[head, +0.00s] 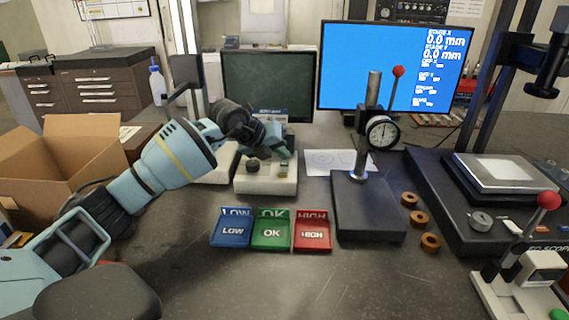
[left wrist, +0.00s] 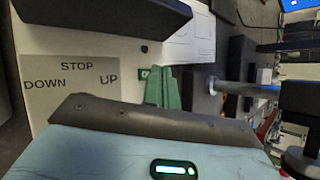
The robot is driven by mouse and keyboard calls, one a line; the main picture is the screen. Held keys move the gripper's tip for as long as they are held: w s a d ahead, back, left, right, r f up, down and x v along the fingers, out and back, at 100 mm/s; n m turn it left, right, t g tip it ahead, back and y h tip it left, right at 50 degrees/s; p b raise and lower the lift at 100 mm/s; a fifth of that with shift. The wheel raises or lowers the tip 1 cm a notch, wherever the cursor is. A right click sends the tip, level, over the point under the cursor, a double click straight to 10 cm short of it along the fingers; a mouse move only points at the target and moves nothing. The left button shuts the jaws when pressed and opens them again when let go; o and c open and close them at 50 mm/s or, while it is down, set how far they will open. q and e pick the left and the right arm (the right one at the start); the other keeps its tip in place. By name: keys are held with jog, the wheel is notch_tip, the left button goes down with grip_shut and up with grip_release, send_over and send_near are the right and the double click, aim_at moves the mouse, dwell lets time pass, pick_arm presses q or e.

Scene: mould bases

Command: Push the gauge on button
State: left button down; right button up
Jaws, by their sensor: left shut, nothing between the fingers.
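A cream-coloured device (head: 265,187) with a dark knob stands at mid-table, below the dark screen. In the left wrist view its top (left wrist: 120,50) has a grey plate (left wrist: 70,82) marked STOP, DOWN and UP. A small green marked button (left wrist: 145,72) lies beside the fingertips. My left gripper (head: 284,154) reaches over the device from the left, its green fingers shut and empty. In the left wrist view the fingers (left wrist: 166,78) are close to the green button; contact cannot be told. A round dial gauge (head: 383,132) is on a black stand to the right. My right gripper is not in view.
Blue (head: 231,232), green (head: 271,233) and red (head: 312,235) trays lie in front of the device. Three copper-coloured rings (head: 419,219) lie right of the gauge stand's black base (head: 368,210). A blue monitor (head: 365,65) stands behind. A cardboard box (head: 45,165) is at left.

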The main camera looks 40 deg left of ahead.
pick_arm(q)
jog(key=shift+f, duration=0.15)
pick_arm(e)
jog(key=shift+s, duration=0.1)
pick_arm(q)
jog(key=shift+f, duration=0.25)
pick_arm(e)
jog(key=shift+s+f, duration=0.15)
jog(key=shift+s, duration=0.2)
pick_arm(q)
jog(key=shift+f, duration=0.15)
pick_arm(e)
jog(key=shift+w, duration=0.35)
pick_arm(q)
jog(key=shift+r+p, duration=0.35)
jog(key=shift+r, duration=0.2)
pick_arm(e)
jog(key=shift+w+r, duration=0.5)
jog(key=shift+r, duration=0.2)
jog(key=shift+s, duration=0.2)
